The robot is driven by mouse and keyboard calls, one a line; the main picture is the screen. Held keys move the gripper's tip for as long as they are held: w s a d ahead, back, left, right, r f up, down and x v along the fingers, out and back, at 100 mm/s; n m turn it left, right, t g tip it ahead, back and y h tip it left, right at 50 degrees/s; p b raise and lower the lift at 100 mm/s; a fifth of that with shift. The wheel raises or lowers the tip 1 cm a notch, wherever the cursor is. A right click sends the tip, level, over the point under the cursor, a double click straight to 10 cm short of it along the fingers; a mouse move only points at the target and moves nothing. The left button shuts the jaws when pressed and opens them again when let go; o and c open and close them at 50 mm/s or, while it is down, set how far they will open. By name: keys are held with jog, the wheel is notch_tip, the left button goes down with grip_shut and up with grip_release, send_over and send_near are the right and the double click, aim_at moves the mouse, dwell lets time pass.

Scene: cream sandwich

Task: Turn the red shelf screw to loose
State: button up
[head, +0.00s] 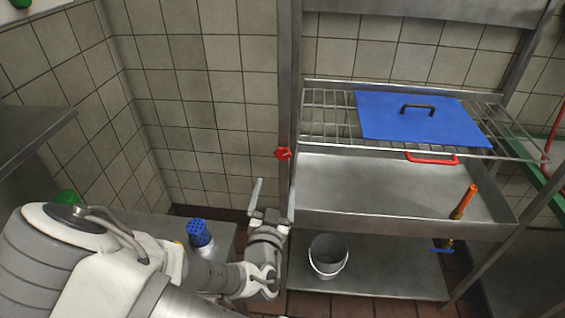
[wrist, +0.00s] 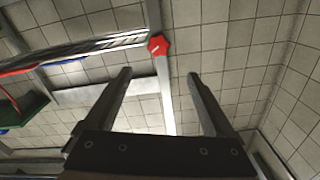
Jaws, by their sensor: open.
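The red shelf screw (head: 283,154) is a star-shaped knob on the steel post at the left end of the wire shelf. In the wrist view the red shelf screw (wrist: 159,46) shows at the top middle with a white mark on its face. My gripper (head: 272,198) is below and slightly left of the screw in the head view. In the wrist view my gripper (wrist: 160,73) has its two fingers spread wide and nothing between them. The screw appears beyond the fingertips, apart from them.
The wire shelf (head: 325,125) carries a blue board (head: 380,120) with a dark handle. Below it is a steel sink basin (head: 360,185) with an orange-handled thing (head: 464,202). A grey bucket (head: 328,256) stands on the lower shelf. A tiled wall is behind. A blue-topped container (head: 200,233) stands beside my arm.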

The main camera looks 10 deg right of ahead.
aim_at(283, 154)
jog(key=b+x, duration=1)
jog(key=x, duration=0.3)
jog(key=shift+w+d+f, duration=0.1)
jog(key=shift+w+d, duration=0.2)
jog(key=c, duration=1.4)
